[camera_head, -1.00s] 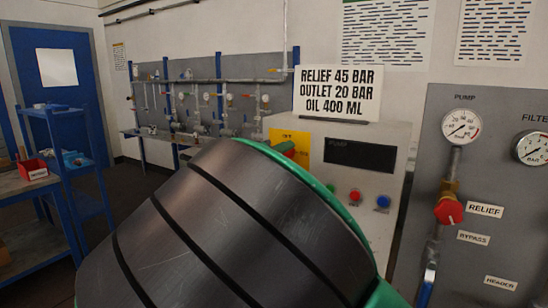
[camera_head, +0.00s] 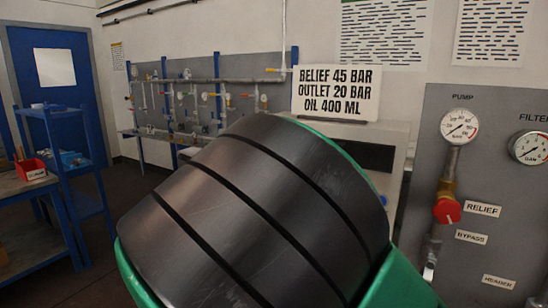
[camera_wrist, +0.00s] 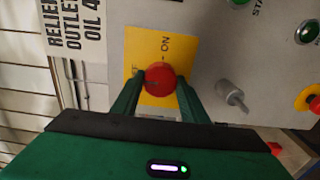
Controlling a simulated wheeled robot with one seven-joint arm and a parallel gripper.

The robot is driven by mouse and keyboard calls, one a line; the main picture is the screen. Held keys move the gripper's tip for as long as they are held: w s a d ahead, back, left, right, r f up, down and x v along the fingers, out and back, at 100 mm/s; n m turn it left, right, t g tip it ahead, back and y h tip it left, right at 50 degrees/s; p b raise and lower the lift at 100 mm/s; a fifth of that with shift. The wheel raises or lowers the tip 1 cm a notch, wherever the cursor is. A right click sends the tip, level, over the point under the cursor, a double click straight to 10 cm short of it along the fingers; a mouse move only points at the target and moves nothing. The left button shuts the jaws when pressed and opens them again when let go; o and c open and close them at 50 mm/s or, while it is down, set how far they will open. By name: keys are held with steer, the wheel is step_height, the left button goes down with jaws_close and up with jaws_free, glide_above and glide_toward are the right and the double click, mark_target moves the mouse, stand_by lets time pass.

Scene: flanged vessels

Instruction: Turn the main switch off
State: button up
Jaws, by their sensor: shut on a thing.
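The main switch shows in the wrist view as a round red knob (camera_wrist: 160,76) on a yellow plate (camera_wrist: 150,45). The word ON is printed beside the knob, turned sideways in this view. My gripper (camera_wrist: 160,88) has its two green fingers on either side of the red knob and is shut on it. The knob's exact angle is hard to read because the fingers cover part of it. In the head view my arm hides the switch and the gripper.
The grey pump console (camera_head: 398,150) carries a sign (camera_head: 337,93). A gauge panel (camera_head: 500,240) stands at the right.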

steer(key=shift+a+f, duration=0.1)
steer(key=shift+a, duration=0.15)
steer(key=o, duration=1.1)
steer(key=shift+w, duration=0.1)
steer(key=shift+c, duration=0.2)
steer(key=shift+d, duration=0.1)
steer(key=v, duration=1)
steer(key=shift+s+a, duration=0.2)
steer(key=shift+s, duration=0.1)
steer(key=shift+f, duration=0.1)
